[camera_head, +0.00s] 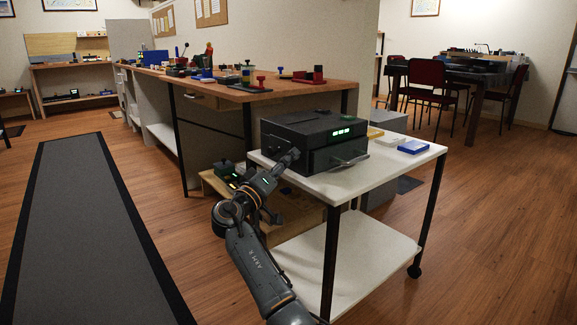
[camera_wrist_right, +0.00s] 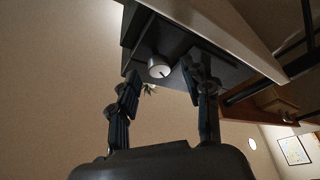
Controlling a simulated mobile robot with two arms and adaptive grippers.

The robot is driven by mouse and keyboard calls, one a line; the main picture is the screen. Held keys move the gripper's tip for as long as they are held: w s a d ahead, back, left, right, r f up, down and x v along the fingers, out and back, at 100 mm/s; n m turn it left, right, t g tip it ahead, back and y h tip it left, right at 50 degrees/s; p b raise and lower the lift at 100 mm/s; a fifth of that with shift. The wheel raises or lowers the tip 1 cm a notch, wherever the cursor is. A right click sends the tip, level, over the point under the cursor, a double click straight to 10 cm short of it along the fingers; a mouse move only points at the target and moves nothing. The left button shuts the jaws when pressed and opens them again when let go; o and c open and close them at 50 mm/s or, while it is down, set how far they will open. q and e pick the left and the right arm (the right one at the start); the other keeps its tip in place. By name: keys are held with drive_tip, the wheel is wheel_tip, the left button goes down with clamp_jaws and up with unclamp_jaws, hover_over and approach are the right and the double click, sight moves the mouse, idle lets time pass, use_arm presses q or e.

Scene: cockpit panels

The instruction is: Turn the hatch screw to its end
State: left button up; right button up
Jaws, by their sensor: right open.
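A dark box (camera_head: 315,137) with green lit marks stands on the white cart top (camera_head: 385,165). In the right wrist view the box (camera_wrist_right: 205,62) appears with a round, pale-faced knob (camera_wrist_right: 159,68), apparently the hatch screw, sticking out of it. My right gripper (camera_head: 289,160) is at the left part of the box's front in the head view. In the wrist view its two fingers (camera_wrist_right: 160,78) are spread, with the knob showing between their tips. I cannot tell if either finger touches it. In the head view the knob is hidden by the gripper. My left gripper is not in view.
A metal handle (camera_head: 350,161) juts from the box's front, right of my gripper. A blue block (camera_head: 413,147) and pale and yellow pieces lie right of the box. A wooden workbench (camera_head: 265,92) with several objects stands behind. The grey floor mat (camera_head: 85,230) at left is clear.

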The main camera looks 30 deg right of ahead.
drive_tip(key=shift+w+d+r, duration=0.2)
drive_tip(key=shift+d, duration=0.4)
clamp_jaws()
